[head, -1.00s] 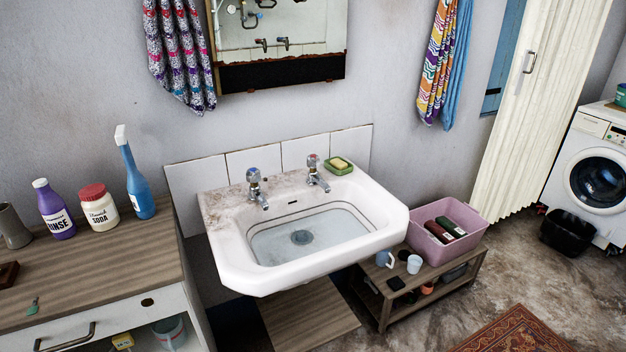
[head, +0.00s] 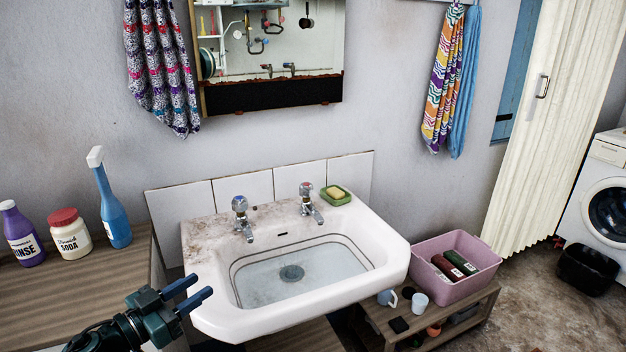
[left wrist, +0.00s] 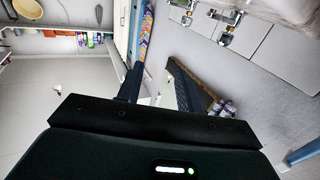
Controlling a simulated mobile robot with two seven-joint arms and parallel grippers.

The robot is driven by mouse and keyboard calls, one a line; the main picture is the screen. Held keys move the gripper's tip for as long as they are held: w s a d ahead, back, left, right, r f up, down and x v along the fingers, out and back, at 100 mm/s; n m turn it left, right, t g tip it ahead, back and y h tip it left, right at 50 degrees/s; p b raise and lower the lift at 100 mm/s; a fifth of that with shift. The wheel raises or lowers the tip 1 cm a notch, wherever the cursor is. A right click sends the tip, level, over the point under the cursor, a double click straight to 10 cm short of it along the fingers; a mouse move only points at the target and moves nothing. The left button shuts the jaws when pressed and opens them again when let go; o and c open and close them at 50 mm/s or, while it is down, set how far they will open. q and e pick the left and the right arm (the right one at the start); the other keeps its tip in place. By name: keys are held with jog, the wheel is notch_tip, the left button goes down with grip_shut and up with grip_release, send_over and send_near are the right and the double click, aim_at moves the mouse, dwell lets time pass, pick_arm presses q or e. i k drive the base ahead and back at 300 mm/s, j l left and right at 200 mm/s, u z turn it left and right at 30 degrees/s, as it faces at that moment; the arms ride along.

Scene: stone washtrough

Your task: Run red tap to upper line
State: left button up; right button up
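The white sink (head: 391,262) holds shallow, clear water (head: 330,269). Two dark lines run around the inside of the basin, and the water surface looks to lie below them. The tap with the red top (head: 306,189) is the right one; the tap with the blue top (head: 240,204) is the left one. I cannot make out a stream from either spout. My left gripper (head: 203,288) is open and empty, near the sink's front left corner, apart from both taps. The taps also show at the top of the left wrist view (left wrist: 226,39). My right gripper is out of view.
A green soap dish (head: 336,196) sits at the sink's back right corner. A pink tub (head: 470,283) stands on the low bench at right. The space above the sink is clear.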

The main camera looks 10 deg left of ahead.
aim_at(306, 189)
jog(key=i+l, duration=0.25)
jog(key=i, duration=0.2)
jog(key=i+l+z, duration=0.15)
jog(key=i+l, duration=0.15)
jog(key=i, duration=0.15)
jog(key=i+j, duration=0.35)
